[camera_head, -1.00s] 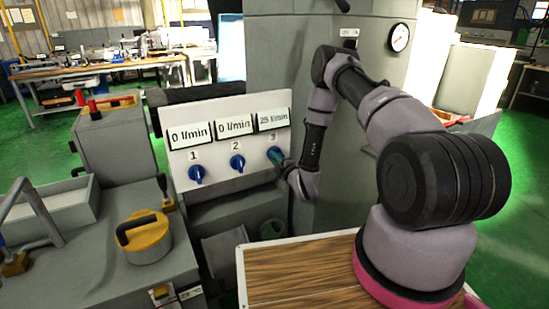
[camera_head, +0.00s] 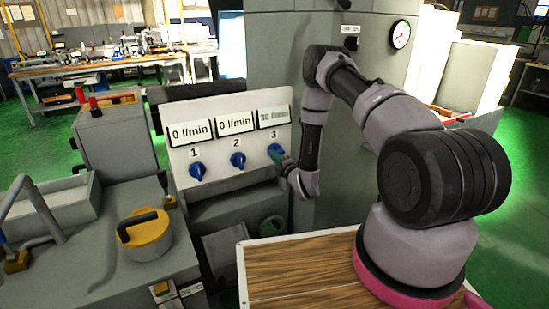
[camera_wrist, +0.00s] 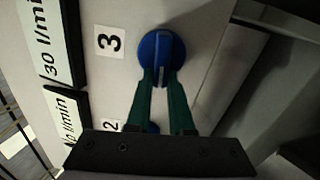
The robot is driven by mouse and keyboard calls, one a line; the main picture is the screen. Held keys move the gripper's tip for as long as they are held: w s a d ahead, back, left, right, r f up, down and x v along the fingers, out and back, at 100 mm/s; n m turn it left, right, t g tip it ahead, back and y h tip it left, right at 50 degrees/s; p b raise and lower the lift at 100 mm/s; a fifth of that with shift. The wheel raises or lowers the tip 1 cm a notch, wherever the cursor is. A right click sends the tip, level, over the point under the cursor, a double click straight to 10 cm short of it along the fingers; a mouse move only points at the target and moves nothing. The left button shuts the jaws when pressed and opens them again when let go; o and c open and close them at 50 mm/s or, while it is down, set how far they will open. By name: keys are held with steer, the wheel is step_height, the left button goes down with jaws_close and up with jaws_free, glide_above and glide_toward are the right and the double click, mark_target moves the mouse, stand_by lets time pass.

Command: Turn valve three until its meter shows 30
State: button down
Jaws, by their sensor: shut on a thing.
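Valve three is a round blue knob (camera_wrist: 161,57) with a raised grip bar, below the label 3 on a white panel. In the wrist view the green fingers of my gripper (camera_wrist: 164,80) are closed on its bar. In the head view my gripper (camera_head: 279,155) is at valve three and mostly covers it. The meter (camera_wrist: 36,40) of valve three reads 30 l/min in the wrist view. In the head view the same meter (camera_head: 273,116) is blurred.
Blue valves one (camera_head: 196,172) and two (camera_head: 237,160) sit to the left on the panel (camera_head: 216,183), their meters (camera_head: 190,131) reading 0 l/min. A grey machine body (camera_head: 275,60) stands behind my arm. A yellow-topped pot (camera_head: 150,235) is at lower left.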

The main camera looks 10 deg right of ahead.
steer(key=shift+f, duration=0.1)
steer(key=c, duration=0.8)
jaws_free()
steer(key=shift+s, duration=0.1)
steer(key=v, duration=1)
steer(key=shift+s+d, duration=0.15)
steer(key=shift+s, duration=0.2)
steer(key=shift+w, duration=0.1)
